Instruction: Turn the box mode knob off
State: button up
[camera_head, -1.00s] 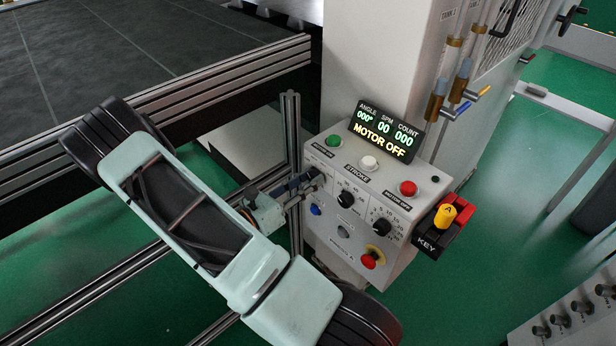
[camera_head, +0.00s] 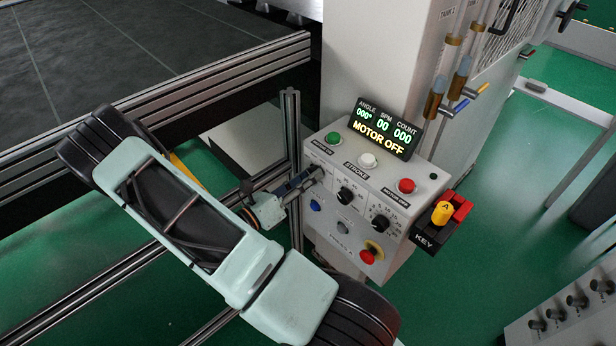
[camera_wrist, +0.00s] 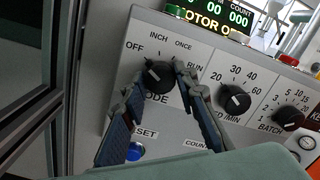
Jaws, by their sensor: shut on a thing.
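The mode knob (camera_wrist: 160,76) is a black dial on the grey control box (camera_head: 330,225), with OFF, INCH, ONCE and RUN printed around it. Its light pointer mark seems to face up and left, toward the OFF and INCH side; the exact setting is hard to tell. My gripper (camera_wrist: 157,78) has one finger on each side of the knob and is shut on it. In the head view my gripper (camera_head: 320,172) is at the upper left of the box face and hides the knob.
The display (camera_head: 384,129) reads MOTOR OFF. A metal post (camera_head: 291,150) stands just left of the box. A yellow key switch (camera_head: 443,213) is at its right.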

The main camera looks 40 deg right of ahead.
jog(key=o, duration=1.1)
jog(key=shift+o, duration=0.2)
jog(key=a, duration=1.2)
jog(key=shift+s+f, duration=0.3)
jog(key=shift+s, duration=0.15)
